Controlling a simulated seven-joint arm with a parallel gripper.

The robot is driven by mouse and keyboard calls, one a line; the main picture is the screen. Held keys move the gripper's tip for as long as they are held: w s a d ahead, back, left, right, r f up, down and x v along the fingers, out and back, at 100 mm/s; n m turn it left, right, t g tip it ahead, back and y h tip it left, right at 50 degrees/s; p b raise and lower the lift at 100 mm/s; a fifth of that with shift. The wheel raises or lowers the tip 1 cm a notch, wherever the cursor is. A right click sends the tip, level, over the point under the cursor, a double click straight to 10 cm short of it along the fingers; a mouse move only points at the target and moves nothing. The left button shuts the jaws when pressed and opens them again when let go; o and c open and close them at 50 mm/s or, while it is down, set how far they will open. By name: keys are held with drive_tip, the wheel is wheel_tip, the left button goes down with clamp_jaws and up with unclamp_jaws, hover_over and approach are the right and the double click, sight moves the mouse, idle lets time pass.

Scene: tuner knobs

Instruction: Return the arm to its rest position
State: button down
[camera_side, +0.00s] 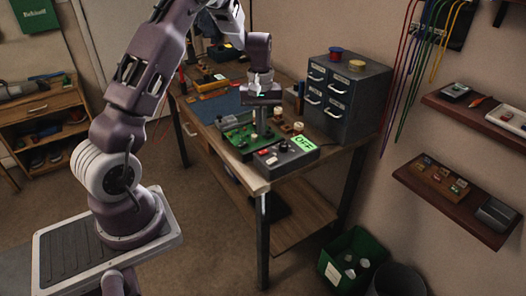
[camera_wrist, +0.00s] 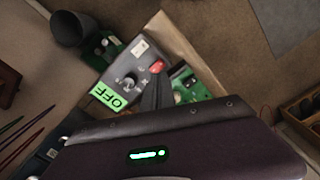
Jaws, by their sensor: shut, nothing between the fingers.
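My gripper (camera_side: 262,120) points down above the workbench in the side view, over the green circuit board (camera_side: 240,134). In the wrist view its shut, dark fingers (camera_wrist: 156,92) reach up from the gripper body, with nothing seen between them. The dark tuner box (camera_side: 284,156) sits at the bench's front right corner, close to the fingers. It carries a knob, a red switch and a green OFF label (camera_side: 304,143). The wrist view also shows the tuner box (camera_wrist: 133,66), with its knob clear beside the fingers. Whether the fingertips touch anything is hard to tell.
A grey drawer cabinet (camera_side: 343,95) stands at the bench's right, with spools on top. Small jars (camera_side: 287,128) stand behind the tuner box. A blue mat (camera_side: 216,105) lies at the left. A green bin (camera_side: 350,262) stands on the floor. Two shelves hang on the right wall.

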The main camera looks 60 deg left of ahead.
drive_tip(key=s+d+r+m+t, duration=0.1)
drive_tip(key=s+d+r+m, duration=0.25)
drive_tip(key=d+r, duration=0.45)
drive_tip(key=s+d+r+m+t, duration=0.2)
drive_tip(key=s+d+r, duration=0.35)
drive_tip(key=r, duration=0.35)
drive_tip(key=s+d+r+m+t, duration=0.1)
drive_tip(key=s+d+m, duration=0.25)
drive_tip(key=s, duration=0.45)
drive_tip(key=s+d+r+m+t, duration=0.25)
drive_tip(key=s+d, duration=0.25)
drive_tip(key=s, duration=0.3)
drive_tip(key=w+a+f+g, duration=0.1)
drive_tip(key=w+a+g, duration=0.1)
drive_tip(key=w+a, duration=0.5)
drive_tip(key=w+a+g, duration=0.2)
drive_tip(key=w, duration=0.9)
drive_tip(key=w+a+f+g, duration=0.2)
drive_tip(key=w+a+f, duration=0.6)
drive_tip(key=a+f, duration=0.4)
drive_tip(key=shift+w+a+f, duration=0.2)
drive_tip(key=shift+w+a, duration=0.15)
drive_tip(key=shift+a, duration=0.15)
